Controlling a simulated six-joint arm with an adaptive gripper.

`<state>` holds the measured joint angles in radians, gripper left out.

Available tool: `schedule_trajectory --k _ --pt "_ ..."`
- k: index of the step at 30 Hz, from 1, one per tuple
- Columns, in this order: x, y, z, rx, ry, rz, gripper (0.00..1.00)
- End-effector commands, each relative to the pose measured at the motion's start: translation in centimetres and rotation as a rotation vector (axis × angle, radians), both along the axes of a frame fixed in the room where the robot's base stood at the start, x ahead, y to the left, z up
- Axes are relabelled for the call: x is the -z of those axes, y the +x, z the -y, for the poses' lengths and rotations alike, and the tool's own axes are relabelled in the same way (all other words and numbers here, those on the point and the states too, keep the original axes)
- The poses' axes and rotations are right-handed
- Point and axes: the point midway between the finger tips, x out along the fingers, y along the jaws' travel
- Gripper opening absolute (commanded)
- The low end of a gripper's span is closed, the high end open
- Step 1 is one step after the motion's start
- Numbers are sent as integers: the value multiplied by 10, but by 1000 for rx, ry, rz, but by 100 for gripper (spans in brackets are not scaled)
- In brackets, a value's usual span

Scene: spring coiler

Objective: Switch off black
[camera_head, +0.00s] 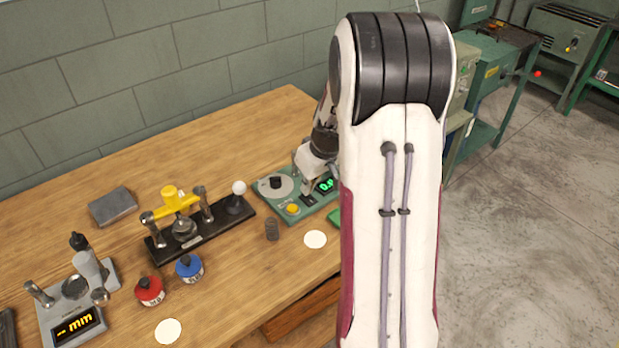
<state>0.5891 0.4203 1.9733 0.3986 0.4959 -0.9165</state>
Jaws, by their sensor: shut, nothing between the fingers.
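A green device (271,202) sits near the table's right side, with a grey disc and a black knob (275,183) on top. It has a lit green display (326,185), a yellow round button (292,209) and a small dark part (309,201) that may be a black switch. My gripper (308,190) is shut and empty, pointing down over the device between the knob and the display. Whether it touches the device cannot be told. My arm hides the device's right side.
White discs (315,239) lie near the front edge.

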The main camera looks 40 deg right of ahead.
Motion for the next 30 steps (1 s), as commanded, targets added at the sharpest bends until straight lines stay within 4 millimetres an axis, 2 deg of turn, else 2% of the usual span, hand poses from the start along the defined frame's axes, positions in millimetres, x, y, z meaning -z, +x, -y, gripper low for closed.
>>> schedule_trajectory --k 6,20,30 --pt "10 1 0 0 0 -1 0" --pt "10 1 0 -2 0 -5 0" --pt "15 6 -2 -8 8 -77 0"
